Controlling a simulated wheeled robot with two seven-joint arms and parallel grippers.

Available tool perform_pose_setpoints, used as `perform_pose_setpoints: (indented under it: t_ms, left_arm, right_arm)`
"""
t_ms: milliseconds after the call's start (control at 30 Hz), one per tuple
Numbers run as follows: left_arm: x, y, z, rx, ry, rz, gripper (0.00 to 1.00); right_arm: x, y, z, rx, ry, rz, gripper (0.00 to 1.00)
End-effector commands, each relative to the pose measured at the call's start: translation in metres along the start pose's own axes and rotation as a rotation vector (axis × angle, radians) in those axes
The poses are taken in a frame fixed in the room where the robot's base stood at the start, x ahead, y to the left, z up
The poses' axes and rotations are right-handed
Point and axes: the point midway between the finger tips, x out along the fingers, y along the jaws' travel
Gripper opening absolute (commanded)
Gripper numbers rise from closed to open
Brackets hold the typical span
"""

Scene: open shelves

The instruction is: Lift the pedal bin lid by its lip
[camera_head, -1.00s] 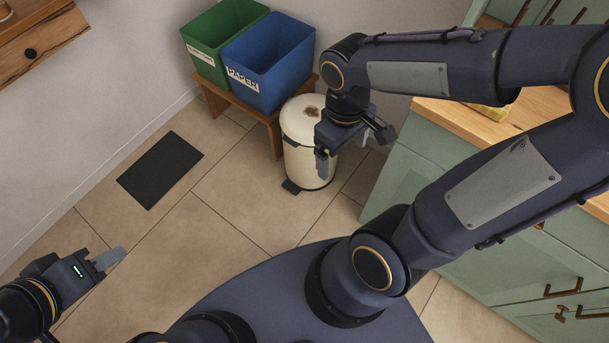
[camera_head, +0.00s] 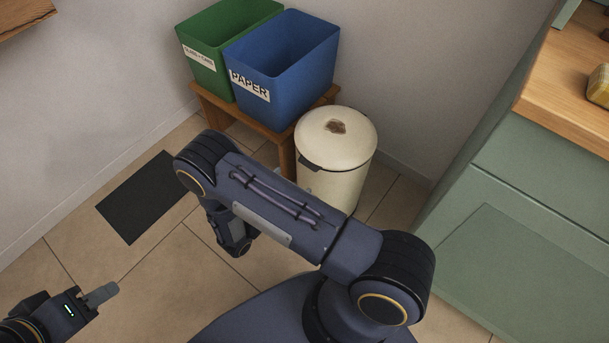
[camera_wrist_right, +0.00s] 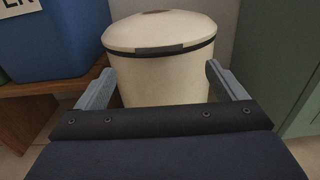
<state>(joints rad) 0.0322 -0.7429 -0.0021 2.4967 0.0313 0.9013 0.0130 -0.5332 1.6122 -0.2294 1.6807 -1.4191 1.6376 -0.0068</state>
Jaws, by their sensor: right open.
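The cream pedal bin (camera_head: 340,183) stands on the tiled floor, upright, with its domed lid (camera_head: 337,137) closed and a brown patch on top. In the right wrist view the bin (camera_wrist_right: 165,80) is straight ahead, and the grey lip (camera_wrist_right: 159,49) shows at the lid's front edge above a dark rim. My right gripper (camera_wrist_right: 163,85) is open, its two fingers apart on either side of the bin's front, below the lip, with nothing between them. In the head view my right arm hides the bin's lower front. My left gripper (camera_head: 100,297) is empty at the lower left.
A blue paper box (camera_head: 283,62) and a green box (camera_head: 212,35) stand on a wooden bench (camera_head: 285,150) left of the bin. A green cabinet (camera_head: 520,225) with a wooden top is at the right. A dark mat (camera_head: 150,195) lies on clear floor.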

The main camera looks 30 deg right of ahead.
Motion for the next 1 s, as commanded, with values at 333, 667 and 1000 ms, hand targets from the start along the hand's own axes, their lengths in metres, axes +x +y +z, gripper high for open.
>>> perform_pose_setpoints:
  t_ms: [333,667,1000]
  left_arm:
    - [0.008,-0.004,0.004,0.0,0.0,0.0,0.36]
    - [0.012,-0.006,0.006,0.0,0.0,0.0,0.36]
    - [0.012,-0.005,0.006,0.0,0.0,0.0,0.36]
  right_arm:
    - [0.042,0.001,-0.005,-0.007,-0.011,0.014,0.91]
    - [0.075,0.002,-0.004,-0.007,-0.009,0.017,0.91]
    - [0.076,0.002,-0.004,-0.008,-0.009,0.017,0.8]
